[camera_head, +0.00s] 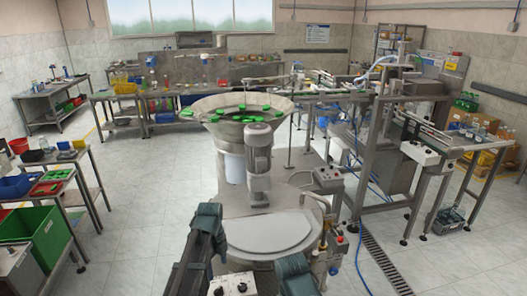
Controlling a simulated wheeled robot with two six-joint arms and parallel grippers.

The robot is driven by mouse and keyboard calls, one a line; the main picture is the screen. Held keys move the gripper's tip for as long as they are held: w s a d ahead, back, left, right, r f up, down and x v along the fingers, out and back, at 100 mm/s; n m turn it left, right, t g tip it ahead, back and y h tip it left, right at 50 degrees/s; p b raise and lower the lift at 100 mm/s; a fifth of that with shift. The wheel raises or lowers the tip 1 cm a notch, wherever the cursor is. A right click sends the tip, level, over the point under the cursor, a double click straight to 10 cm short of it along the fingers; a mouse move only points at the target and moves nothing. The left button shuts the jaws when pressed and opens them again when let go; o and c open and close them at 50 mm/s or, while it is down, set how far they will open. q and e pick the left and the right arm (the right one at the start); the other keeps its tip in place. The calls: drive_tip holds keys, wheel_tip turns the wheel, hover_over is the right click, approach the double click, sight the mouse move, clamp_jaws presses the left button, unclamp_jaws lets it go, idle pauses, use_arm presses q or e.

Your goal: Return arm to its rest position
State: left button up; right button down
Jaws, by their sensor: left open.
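My left gripper (207,222) shows at the bottom centre, dark grey with teal parts. It is open and nothing shows between its fingers. It is low in front of the cap feeder, left of the feeder's flat round grey plate (268,232). The feeder's wide metal bowl (218,106) stands behind, with several green caps (245,119) in it and on its rim. A grey motor cylinder (259,150) stands upright in front of the bowl. A teal piece at the bottom, right of the left gripper, may be part of my other arm; my right gripper cannot be made out.
A green bin (45,238) and a side table with trays (50,187) stand at the left. A metal machine frame with a conveyor (440,135) stands at the right. A control box (328,178) is beside the feeder. Floor is clear at the left centre.

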use_arm(q)
drive_tip(key=s+d+f+n+b, duration=0.5)
drive_tip(key=s+d+n, duration=0.1)
drive_tip(key=s+n, duration=0.3)
drive_tip(key=s+d+f+n+y+b, duration=0.1)
drive_tip(key=s+d+f+n+b, duration=0.3)
drive_tip(key=s+d+n, duration=0.3)
drive_tip(key=shift+s+f+n+b, duration=0.4)
drive_tip(key=shift+s+f+n, duration=0.45)
drive_tip(key=shift+n, duration=0.75)
drive_tip(key=shift+s+r, duration=0.1)
drive_tip(key=shift+r, duration=0.05)
